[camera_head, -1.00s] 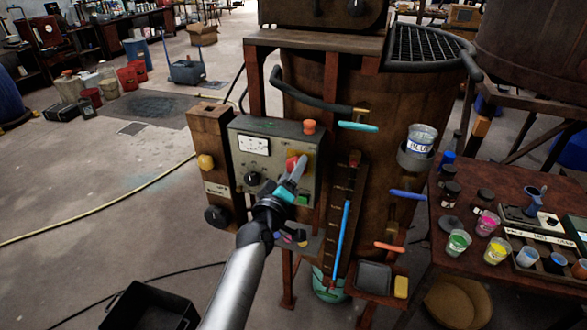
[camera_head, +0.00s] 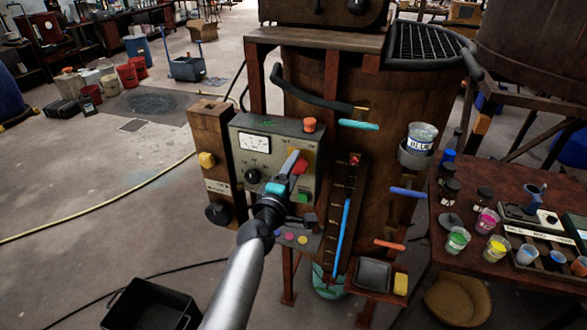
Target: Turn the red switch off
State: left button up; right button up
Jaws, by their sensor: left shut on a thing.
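The red switch (camera_head: 301,166) sits on the front of a grey control box (camera_head: 231,151) fixed to the vat stand, over a yellow plate. My left gripper (camera_head: 291,161) reaches up from below and is shut on the red switch. Its grey fingers cover part of the switch, and the red part shows to their right. The exact contact between fingers and switch is hidden. My right gripper is not in view.
The box also carries a dial meter (camera_head: 255,143), a black knob (camera_head: 253,175), an orange button (camera_head: 309,125) and a green button (camera_head: 304,198). A rusty vat (camera_head: 385,150) stands right behind. A table (camera_head: 480,185) with paint cups is at the right.

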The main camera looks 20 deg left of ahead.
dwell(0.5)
pick_arm(q)
jog(key=o, duration=1.4)
jog(key=shift+s, duration=0.1)
jog(key=s, duration=1.5)
jog(key=shift+a, duration=0.25)
